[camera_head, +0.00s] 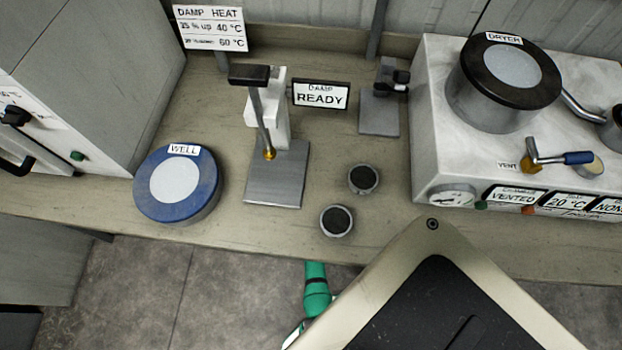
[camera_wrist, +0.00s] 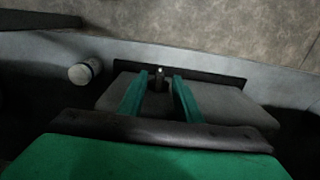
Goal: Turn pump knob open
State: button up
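My gripper (camera_wrist: 159,82) shows in the wrist view with two green fingers set apart, so it is open. A small dark upright piece with a light tip (camera_wrist: 159,73) shows in the gap between the fingertips; I cannot tell whether it is the pump knob or how near it is. A short pale cylinder with a dark band (camera_wrist: 84,71) juts out to the left of the fingers. No part is labelled as a pump in either view. In the head view, a green part of my arm (camera_head: 316,288) shows below the bench edge, and the fingers are hidden.
The bench (camera_head: 240,238) holds a blue-rimmed WELL pot (camera_head: 203,205), a stand (camera_head: 275,188), a READY sign (camera_head: 321,95) and two dark-topped cylinders (camera_head: 337,221). The dryer unit (camera_head: 428,110) stands at right with a blue-handled VENT lever (camera_head: 578,158). Floor (camera_head: 205,290) shows in front.

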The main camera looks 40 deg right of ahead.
jog(key=shift+f, duration=0.7)
grip_shut()
jog(key=shift+s, duration=0.15)
jog(key=shift+s+d+f+t+y, duration=0.1)
jog(key=shift+s+d+t+y, duration=0.1)
jog(key=shift+t+y, duration=0.65)
jog(key=shift+s+d+f+t+y, duration=0.1)
jog(key=shift+s+d+t+y, duration=0.15)
jog(key=shift+t+y, duration=0.55)
jog(key=shift+s+d+f+t+y, duration=0.1)
jog(key=shift+s+d+t+y, duration=0.1)
jog(key=shift+t+y, duration=0.6)
jog(key=shift+s+t, duration=0.1)
jog(key=shift+t, duration=0.35)
